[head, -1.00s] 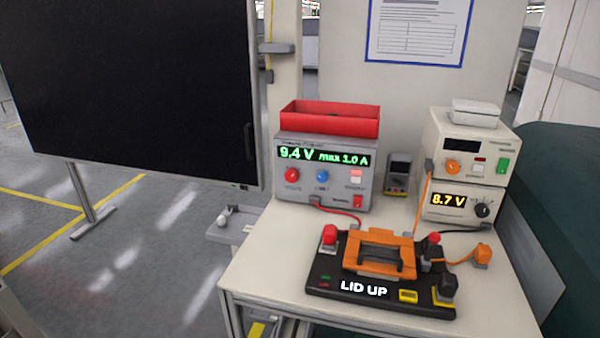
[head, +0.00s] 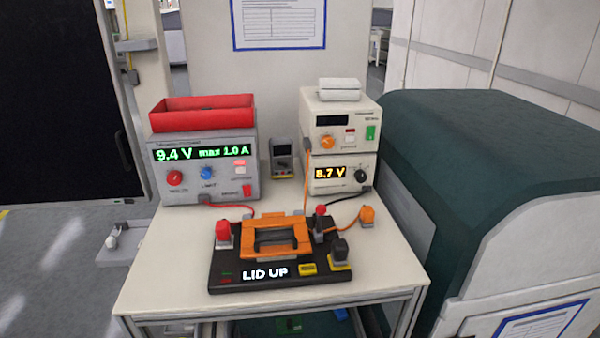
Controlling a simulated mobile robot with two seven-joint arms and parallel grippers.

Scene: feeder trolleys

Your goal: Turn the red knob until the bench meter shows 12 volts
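The red knob (head: 175,178) is on the front of a grey power supply (head: 215,193) at the back left of the bench. The supply's green display (head: 201,153) reads 9.4 V max 1.0 A. A blue knob (head: 207,173) labelled LIMIT sits to the right of the red knob. The bench meter (head: 334,188) stands at the back right, under a cream unit, and its yellow display (head: 330,173) reads 8.7 V. Neither of my grippers shows in the head view.
A black fixture (head: 226,277) with an orange lid (head: 262,255) and the text LID UP stands at the front of the bench. A red bin (head: 202,112) sits on the supply. A small handheld meter (head: 283,158) stands between the units. A dark green cabinet (head: 470,140) is at the right.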

